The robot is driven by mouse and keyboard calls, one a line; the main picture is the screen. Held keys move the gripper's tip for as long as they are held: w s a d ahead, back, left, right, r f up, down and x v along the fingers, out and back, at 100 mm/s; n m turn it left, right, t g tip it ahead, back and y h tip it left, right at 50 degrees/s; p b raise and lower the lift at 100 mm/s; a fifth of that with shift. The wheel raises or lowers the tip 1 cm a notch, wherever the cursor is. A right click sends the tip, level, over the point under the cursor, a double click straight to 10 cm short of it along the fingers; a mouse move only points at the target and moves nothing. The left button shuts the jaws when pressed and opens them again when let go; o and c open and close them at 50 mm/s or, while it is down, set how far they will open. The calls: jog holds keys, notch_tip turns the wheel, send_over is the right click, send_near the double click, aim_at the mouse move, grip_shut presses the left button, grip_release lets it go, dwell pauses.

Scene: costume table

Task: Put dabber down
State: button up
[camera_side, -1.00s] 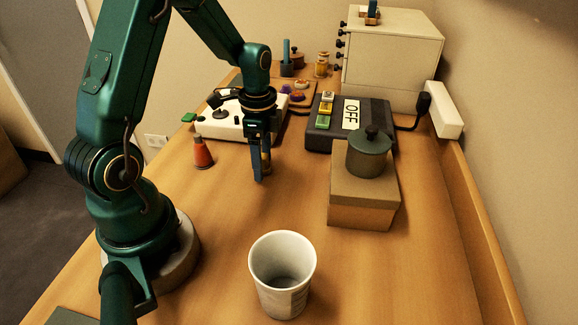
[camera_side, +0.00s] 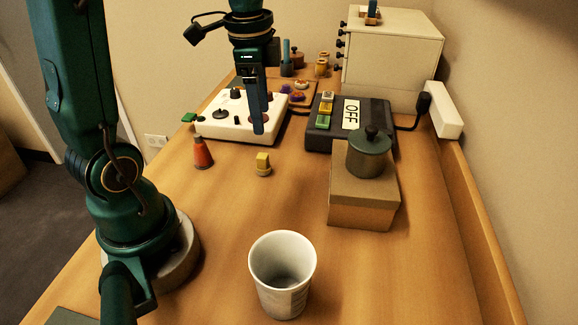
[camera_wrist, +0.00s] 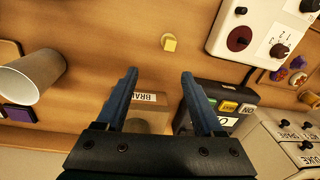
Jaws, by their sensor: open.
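The dabber (camera_side: 263,164), a small piece with a yellow block top and a pale round base, stands upright on the wooden table in the side view. My gripper (camera_side: 259,130) is open and empty, raised above and behind the dabber in the side view, in front of the white control box. In the wrist view my gripper's two blue fingers (camera_wrist: 159,76) are spread with nothing between them.
A white cup (camera_side: 283,275) stands at the front. A cardboard box (camera_side: 362,199) with a lidded pot (camera_side: 368,154) is at right. Behind are the white control box (camera_side: 217,128) and a dark OFF switch box (camera_side: 378,119).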

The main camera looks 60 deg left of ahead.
jog(key=s+d+r+n+t, duration=0.1)
jog(key=s+d+n+t, duration=0.3)
jog(key=s+d+n, duration=0.3)
jog(key=shift+s+d+r+t, duration=0.15)
jog(key=shift+s+d+t, duration=0.15)
jog(key=shift+s+d, duration=0.8)
jog(key=shift+w+d, duration=0.3)
